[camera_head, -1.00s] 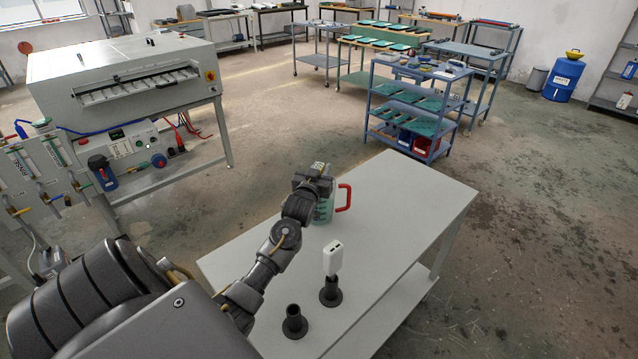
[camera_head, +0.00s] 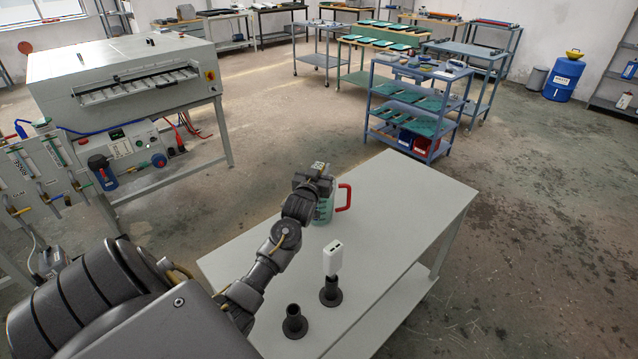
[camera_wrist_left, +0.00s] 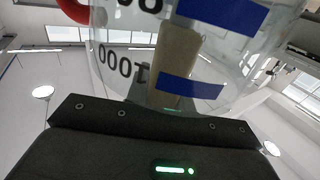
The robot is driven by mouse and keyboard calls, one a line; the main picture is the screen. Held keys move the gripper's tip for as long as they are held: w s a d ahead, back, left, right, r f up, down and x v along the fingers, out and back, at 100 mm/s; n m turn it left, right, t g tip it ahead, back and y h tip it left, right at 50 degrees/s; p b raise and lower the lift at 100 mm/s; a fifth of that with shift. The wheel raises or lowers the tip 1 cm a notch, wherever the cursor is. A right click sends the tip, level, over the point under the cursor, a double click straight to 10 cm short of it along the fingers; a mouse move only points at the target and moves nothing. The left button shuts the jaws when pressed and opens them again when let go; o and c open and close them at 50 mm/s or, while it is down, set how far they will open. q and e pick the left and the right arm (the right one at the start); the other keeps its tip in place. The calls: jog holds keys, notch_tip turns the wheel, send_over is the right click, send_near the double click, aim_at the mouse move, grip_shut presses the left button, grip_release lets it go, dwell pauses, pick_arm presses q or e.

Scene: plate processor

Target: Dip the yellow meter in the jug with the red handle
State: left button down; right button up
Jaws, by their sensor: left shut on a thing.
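The clear jug (camera_head: 324,212) with green markings and a red handle (camera_head: 346,198) stands on the grey table. Its wall with large black digits and blue bars fills much of the left wrist view (camera_wrist_left: 122,65), with the red handle at top left (camera_wrist_left: 73,8). My left gripper (camera_head: 314,176) is at the jug's top and hides part of its rim. A tan-yellow bar (camera_wrist_left: 178,55), apparently the yellow meter, shows against the jug wall in line with the gripper, which is shut on it. Its tip and depth in the jug cannot be told. My right gripper is out of view.
A white meter (camera_head: 332,261) stands upright in a black holder (camera_head: 331,293) on the table. An empty black holder (camera_head: 294,321) stands beside it. The table's right part (camera_head: 420,205) is clear. A large grey machine (camera_head: 125,80) stands at left, a blue shelf cart (camera_head: 415,110) behind.

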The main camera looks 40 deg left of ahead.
pick_arm(q)
jog(key=shift+r, duration=0.1)
dwell(0.4)
notch_tip(320, 180, up, 19)
jog(key=p, duration=1.6)
jog(key=shift+p, duration=0.3)
